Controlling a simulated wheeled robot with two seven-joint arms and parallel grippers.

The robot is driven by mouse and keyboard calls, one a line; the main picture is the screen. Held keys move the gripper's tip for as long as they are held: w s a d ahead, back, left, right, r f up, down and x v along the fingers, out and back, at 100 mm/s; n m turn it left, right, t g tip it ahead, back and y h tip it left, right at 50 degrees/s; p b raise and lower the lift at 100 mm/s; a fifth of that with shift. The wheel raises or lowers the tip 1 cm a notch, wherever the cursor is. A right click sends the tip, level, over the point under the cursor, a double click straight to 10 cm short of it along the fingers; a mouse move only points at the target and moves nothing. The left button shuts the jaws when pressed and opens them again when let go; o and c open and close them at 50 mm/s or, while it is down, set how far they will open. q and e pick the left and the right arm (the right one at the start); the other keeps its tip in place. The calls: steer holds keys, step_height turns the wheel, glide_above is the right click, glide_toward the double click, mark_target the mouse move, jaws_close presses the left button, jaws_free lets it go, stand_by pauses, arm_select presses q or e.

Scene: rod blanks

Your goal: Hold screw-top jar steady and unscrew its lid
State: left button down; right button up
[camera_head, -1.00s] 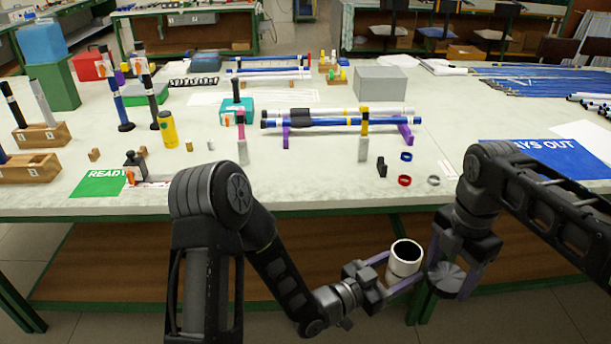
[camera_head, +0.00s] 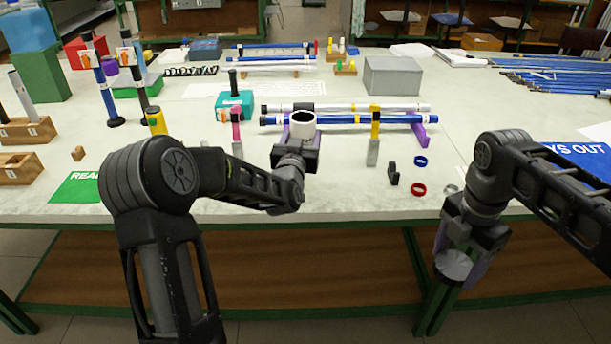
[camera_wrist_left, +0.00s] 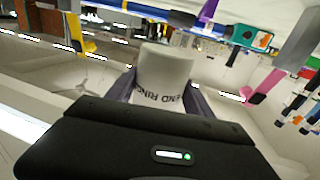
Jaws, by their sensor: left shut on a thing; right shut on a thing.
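The screw-top jar (camera_head: 302,129) is a white cylinder with its dark mouth open at the top, and no lid is on it. My left gripper (camera_head: 299,146) is shut on the jar and holds it near upright at the front of the rod rack. In the left wrist view the jar (camera_wrist_left: 165,78) sits between the fingers, with partly readable dark lettering on its side. My right gripper (camera_head: 458,262) is shut on the grey round lid (camera_head: 453,265), in front of the table edge and well apart from the jar. Its fingertips are partly hidden by the lid.
A rack of white and blue rods (camera_head: 345,120) lies behind the jar. A blue ring (camera_head: 420,161), a red ring (camera_head: 418,190) and a small black block (camera_head: 393,173) lie right of it. A green mat (camera_head: 77,188) lies at left. A grey box (camera_head: 392,76) stands behind.

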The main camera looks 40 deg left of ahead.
arm_select(q)
steer(key=shift+f, duration=0.25)
steer(key=shift+s+d+r, duration=0.15)
steer(key=shift+s+r, duration=0.05)
steer(key=shift+s, duration=0.1)
arm_select(e)
steer(key=shift+s+d+r, duration=0.1)
steer(key=shift+s+r, duration=0.05)
steer(key=shift+s, duration=0.15)
arm_select(q)
steer(key=shift+w+f, duration=0.15)
steer(key=shift+f, duration=0.2)
arm_select(e)
steer(key=shift+w, duration=0.15)
arm_select(q)
steer(key=shift+f, duration=2.65)
arm_select(e)
steer(key=shift+r, duration=0.1)
arm_select(q)
steer(key=shift+f, duration=2.1)
arm_select(e)
steer(key=shift+r, duration=0.1)
arm_select(q)
steer(key=shift+f, duration=0.15)
arm_select(e)
steer(key=shift+f, duration=0.25)
arm_select(q)
steer(key=shift+c, duration=2)
jaws_free()
